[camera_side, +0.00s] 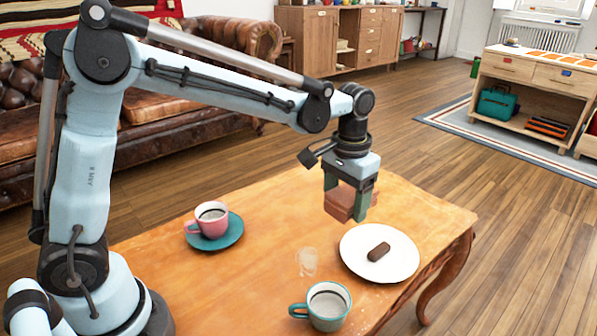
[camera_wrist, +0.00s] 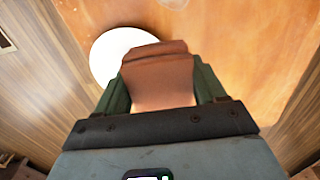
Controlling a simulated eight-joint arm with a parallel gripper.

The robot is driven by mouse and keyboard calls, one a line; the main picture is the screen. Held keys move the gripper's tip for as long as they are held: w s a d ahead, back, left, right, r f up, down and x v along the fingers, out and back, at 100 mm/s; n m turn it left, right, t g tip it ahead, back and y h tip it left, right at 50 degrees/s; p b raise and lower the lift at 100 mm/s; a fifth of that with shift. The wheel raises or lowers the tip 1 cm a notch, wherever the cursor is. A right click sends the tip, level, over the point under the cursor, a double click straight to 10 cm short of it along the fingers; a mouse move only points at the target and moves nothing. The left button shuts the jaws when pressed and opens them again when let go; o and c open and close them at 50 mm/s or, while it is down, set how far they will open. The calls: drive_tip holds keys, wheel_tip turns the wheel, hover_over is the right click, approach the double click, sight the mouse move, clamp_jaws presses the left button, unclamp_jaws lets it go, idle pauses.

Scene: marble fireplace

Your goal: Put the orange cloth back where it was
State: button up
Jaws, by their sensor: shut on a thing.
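My gripper (camera_side: 347,204) is shut on the orange cloth (camera_side: 340,200), a brownish-orange folded block between its green fingers. The cloth hangs above the table, beyond the white plate in the side view, and does not appear to touch the table. In the wrist view the cloth (camera_wrist: 157,75) fills the space between the fingers (camera_wrist: 160,90) and covers part of the plate's edge.
On the wooden table (camera_side: 270,215) are the white plate (camera_side: 355,245) with a dark brown bar (camera_side: 378,252), a pink cup (camera_side: 210,222) on a teal saucer (camera_side: 237,228), a teal cup (camera_side: 328,308) and a pale mark (camera_side: 307,262). The table's far part looks clear.

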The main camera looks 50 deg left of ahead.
hover_over(327, 218)
wheel_tip(327, 218, down, 6)
drive_tip(key=shift+f, duration=2.15)
drive_tip(key=o, duration=1.1)
drive_tip(key=shift+f, duration=0.15)
